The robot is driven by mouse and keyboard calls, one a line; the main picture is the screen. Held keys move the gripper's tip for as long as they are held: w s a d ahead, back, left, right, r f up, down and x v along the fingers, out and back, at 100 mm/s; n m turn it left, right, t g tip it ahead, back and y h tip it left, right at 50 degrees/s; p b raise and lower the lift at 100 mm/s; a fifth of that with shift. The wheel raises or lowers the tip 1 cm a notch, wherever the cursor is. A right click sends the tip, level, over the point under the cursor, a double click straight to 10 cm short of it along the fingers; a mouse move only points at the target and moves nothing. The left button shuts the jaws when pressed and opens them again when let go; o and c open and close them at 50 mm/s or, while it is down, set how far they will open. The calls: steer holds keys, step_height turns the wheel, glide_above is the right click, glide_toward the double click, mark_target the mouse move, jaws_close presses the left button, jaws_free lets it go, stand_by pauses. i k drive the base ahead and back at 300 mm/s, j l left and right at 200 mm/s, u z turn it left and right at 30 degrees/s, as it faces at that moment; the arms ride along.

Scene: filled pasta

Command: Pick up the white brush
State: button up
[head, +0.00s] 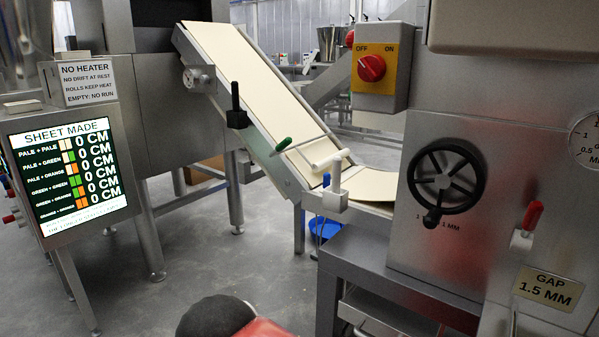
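I cannot make out a white brush for certain. A white cylindrical piece (330,160) lies across the lower end of the sloping conveyor, above a white upright block (335,197) at the conveyor's near side; I cannot tell whether either is part of a brush. A thin rod with a green end (283,145) reaches across the belt close by. My gripper is not in view, so its opening and anything in it are hidden.
The cream conveyor belt (235,60) slopes down to the machine with a black handwheel (445,181) and red OFF/ON switch (371,68). A display screen (70,177) stands left. A dark round shape and red surface show at bottom centre. Grey floor (215,265) is open between.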

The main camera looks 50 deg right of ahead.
mark_target(336, 168)
steer(key=i+l+z, duration=0.1)
steer(key=i+z, duration=0.15)
steer(key=i, duration=0.2)
steer(key=i+z, duration=0.2)
steer(key=i, duration=0.3)
steer(key=i+z, duration=0.25)
steer(key=i, duration=0.2)
steer(key=i+j+z, duration=0.2)
steer(key=i, duration=0.3)
steer(key=i+j+z, duration=0.25)
steer(key=i, duration=0.2)
steer(key=i+z, duration=0.15)
steer(key=z, duration=0.3)
steer(key=i+z, duration=0.1)
steer(key=z, duration=0.3)
steer(key=i+j+z, duration=0.1)
steer(key=z, duration=0.35)
steer(key=i+j+z, duration=0.1)
steer(key=z, duration=0.3)
steer(key=i+j+z, duration=0.1)
steer(key=z, duration=0.35)
steer(key=j, duration=0.1)
